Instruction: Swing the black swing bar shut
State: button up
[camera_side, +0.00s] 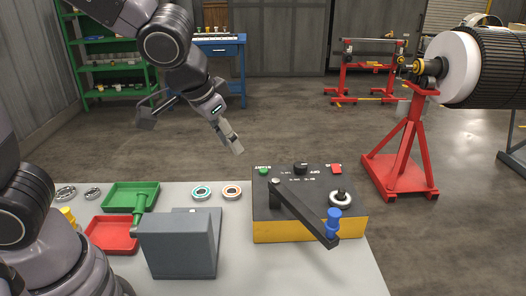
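The black swing bar (301,208) lies slantwise over the control box (283,231), which has a dark top and a yellow side. One end of the bar sits at a grey pivot on the left of the top. Its other end reaches past the box's front edge and carries a blue upright knob (333,222). A pale ring with a black knob (340,199) is on the box to the right of the bar, apart from it. My gripper (236,149) hangs in the air above and left of the box, touching nothing. Its finger gap is not clear from this side.
A grey block-shaped housing (180,245) stands left of the box. Green (120,196) and red (106,234) trays lie further left. Two small rings, teal (202,193) and orange (232,192), lie behind. Red stands are beyond the table (350,275).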

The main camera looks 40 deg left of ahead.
jog(key=shift+m+h, duration=0.4)
jog(key=shift+m, duration=0.2)
jog(key=d+f, duration=0.2)
jog(key=d, duration=0.1)
jog(key=d+f, duration=0.2)
jog(key=d, duration=0.1)
jog(key=w+d+f, duration=0.1)
jog(key=d+f, duration=0.1)
jog(key=d, duration=0.1)
jog(key=shift+f, duration=0.25)
grip_shut()
jog(key=w+d+f, duration=0.3)
jog(key=f, duration=0.3)
jog(key=w+d+f, duration=0.3)
jog(key=d+f, duration=0.1)
jog(key=f, duration=0.3)
jog(key=shift+w+f+m+g, duration=0.2)
jog(key=shift+m+g, duration=0.1)
jog(key=shift+g, duration=0.1)
